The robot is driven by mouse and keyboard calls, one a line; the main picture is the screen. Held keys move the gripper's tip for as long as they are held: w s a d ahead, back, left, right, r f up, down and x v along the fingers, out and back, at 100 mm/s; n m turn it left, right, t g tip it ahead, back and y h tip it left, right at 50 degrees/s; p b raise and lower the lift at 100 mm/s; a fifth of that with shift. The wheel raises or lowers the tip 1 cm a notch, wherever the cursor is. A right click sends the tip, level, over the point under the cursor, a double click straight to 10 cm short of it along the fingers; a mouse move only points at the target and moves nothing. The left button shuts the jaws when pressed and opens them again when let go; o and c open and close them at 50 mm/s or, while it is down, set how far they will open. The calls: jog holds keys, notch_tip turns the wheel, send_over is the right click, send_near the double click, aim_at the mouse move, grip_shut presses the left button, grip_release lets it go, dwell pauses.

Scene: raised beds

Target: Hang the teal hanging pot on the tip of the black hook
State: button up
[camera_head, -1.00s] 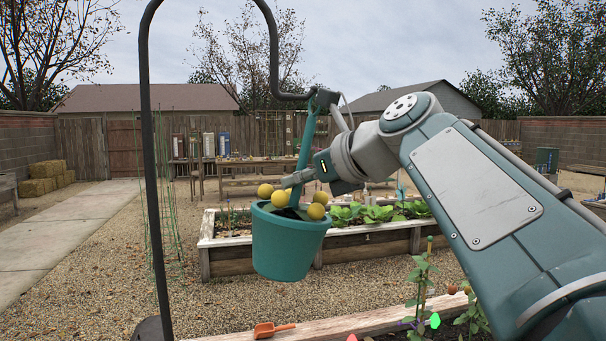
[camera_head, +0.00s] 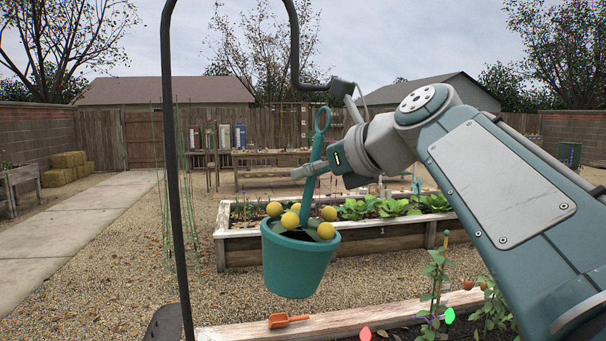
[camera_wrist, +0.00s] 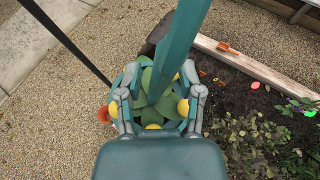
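The teal hanging pot (camera_head: 298,266) hangs in the air in the head view, slightly tilted, with yellow balls and green leaves at its top. Its tall teal handle ends in a loop (camera_head: 322,119). My gripper (camera_head: 311,172) is shut on the handle below the loop; the wrist view shows its fingers on both sides of the handle (camera_wrist: 170,65). The black hook (camera_head: 296,60) curves down from its pole, then runs right. Its end is near a dark box by my wrist, so the exact tip is hard to make out. The loop is below the hook, apart from it.
The hook's black pole (camera_head: 174,180) stands left of the pot. A near planter bed edge (camera_head: 350,320) carries an orange trowel (camera_head: 288,320). A white-rimmed raised bed (camera_head: 245,232) stands behind the pot. Gravel left of the pot is open.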

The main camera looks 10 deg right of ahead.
jog(key=shift+f, duration=0.2)
jog(key=v, duration=1.2)
jog(key=s+a+f+n+g+h, duration=0.1)
jog(key=s+f+n, duration=0.3)
jog(key=f+n, duration=0.5)
jog(key=s+a+f+n+g+h, duration=0.1)
jog(key=s+f+n+h, duration=0.3)
jog(key=f+n, duration=0.6)
jog(key=s+a+f+n+g+h, duration=0.1)
jog(key=f+n, duration=0.9)
jog(key=f, duration=1)
jog(key=s+g+h, duration=0.1)
jog(key=s+g, duration=0.1)
jog(key=s, duration=0.1)
jog(key=shift+f+g+h, duration=0.3)
jog(key=shift+f, duration=0.1)
jog(key=shift+w+a, duration=0.1)
jog(key=shift+w, duration=0.05)
jog(key=shift+c, duration=0.4)
